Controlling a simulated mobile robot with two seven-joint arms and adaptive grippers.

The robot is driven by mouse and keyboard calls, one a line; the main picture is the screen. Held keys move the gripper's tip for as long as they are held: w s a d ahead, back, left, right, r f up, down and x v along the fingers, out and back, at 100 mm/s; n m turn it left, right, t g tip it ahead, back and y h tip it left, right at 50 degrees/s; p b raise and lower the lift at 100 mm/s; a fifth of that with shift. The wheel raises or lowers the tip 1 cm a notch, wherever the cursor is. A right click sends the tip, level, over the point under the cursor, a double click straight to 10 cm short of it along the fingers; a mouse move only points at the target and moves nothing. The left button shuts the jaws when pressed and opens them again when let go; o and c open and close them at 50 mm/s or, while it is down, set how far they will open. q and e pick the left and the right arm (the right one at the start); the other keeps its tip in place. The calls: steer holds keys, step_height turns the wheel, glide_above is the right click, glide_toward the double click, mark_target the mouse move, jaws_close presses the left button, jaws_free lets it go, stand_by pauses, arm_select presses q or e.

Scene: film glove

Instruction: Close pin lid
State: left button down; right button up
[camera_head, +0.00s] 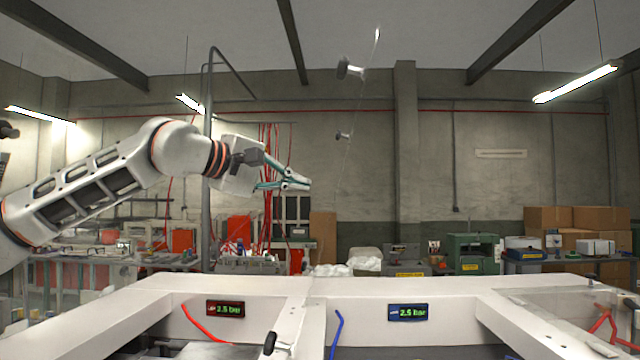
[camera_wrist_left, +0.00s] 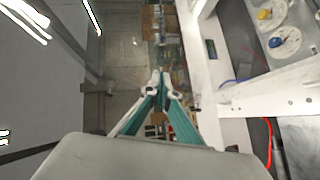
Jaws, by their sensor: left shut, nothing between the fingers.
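My left gripper (camera_head: 298,183) is raised above the white machine frame (camera_head: 300,290), with its fingers pointing right. It is shut and empty. In the left wrist view its teal fingers (camera_wrist_left: 157,88) meet at the tips, over the floor beside the white frame. A clear panel (camera_head: 560,308) lies at the right of the frame in the head view. A black knob (camera_head: 270,343) shows at the front, left of centre. I cannot tell for sure which part is the pin lid. My right gripper is not in view.
A red display (camera_head: 225,309) and a blue display (camera_head: 408,312) sit on the white frame. A red hose (camera_head: 203,325) and a blue hose (camera_head: 336,333) stand below them. The left wrist view shows round white dishes (camera_wrist_left: 283,42). The air around my gripper is clear.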

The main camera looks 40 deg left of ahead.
arm_select(q)
steer(key=shift+w+d+f+p, duration=0.1)
steer(key=shift+w+d+f, duration=0.1)
steer(key=shift+w+d, duration=0.4)
steer(key=shift+w+d+f+p, duration=0.15)
steer(key=shift+w+d+f, duration=0.2)
steer(key=shift+w, duration=0.3)
steer(key=shift+w+d+f+p, duration=0.1)
steer(key=shift+w+d, duration=0.45)
steer(key=shift+w, duration=0.1)
